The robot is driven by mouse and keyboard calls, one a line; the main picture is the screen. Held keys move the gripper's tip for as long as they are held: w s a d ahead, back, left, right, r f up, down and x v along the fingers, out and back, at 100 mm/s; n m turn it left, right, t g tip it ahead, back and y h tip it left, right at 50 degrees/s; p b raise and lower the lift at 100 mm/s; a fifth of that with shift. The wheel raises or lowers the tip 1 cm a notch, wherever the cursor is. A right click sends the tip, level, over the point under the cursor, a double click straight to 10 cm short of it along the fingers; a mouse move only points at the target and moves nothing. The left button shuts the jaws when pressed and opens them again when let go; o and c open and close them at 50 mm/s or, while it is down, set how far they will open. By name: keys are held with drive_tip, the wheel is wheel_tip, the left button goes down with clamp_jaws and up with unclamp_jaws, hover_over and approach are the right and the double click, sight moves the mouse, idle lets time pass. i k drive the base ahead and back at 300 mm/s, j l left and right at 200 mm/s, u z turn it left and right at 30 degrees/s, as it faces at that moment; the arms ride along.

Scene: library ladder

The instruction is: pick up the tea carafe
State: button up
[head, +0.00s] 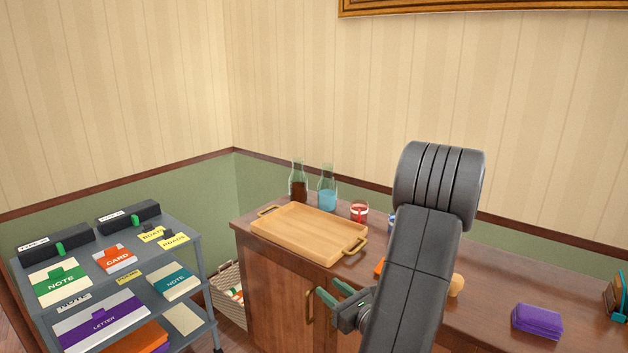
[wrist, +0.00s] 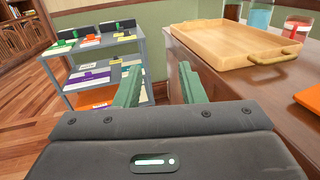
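A clear glass carafe with dark brown liquid (head: 298,188), which looks like the tea carafe, stands upright at the back left of the wooden cabinet top, behind the tray. In the wrist view only its lower part (wrist: 232,11) shows at the top edge. A similar carafe with blue liquid (head: 327,199) stands just right of it. My gripper (head: 335,291) is in front of the cabinet, below and in front of the tray, well apart from the carafes. In the wrist view its green fingers (wrist: 158,85) are spread apart with nothing between them.
A wooden tray (head: 305,234) with brass handles lies empty in front of the carafes. A red glass jar (head: 359,211) stands to their right. A purple stack (head: 537,321) lies further right. A grey cart (head: 197,255) with stationery stands left, beside a basket (head: 228,303).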

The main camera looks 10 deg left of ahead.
sight(297, 181)
drive_tip(key=i+j+z, duration=0.25)
drive_tip(key=i+j, duration=0.2)
drive_tip(key=j, duration=0.15)
drive_tip(key=i+j+z, duration=0.15)
drive_tip(key=j, duration=0.2)
drive_tip(key=i+j+z, duration=0.1)
drive_tip(key=j, duration=0.25)
drive_tip(key=i+j+z, duration=0.15)
drive_tip(key=i+j, duration=0.15)
drive_tip(key=i+j+z, duration=0.15)
drive_tip(key=j, duration=0.3)
drive_tip(key=i+j+z, duration=0.1)
drive_tip(key=j, duration=0.3)
drive_tip(key=i+j+z, duration=0.15)
drive_tip(key=j, duration=0.25)
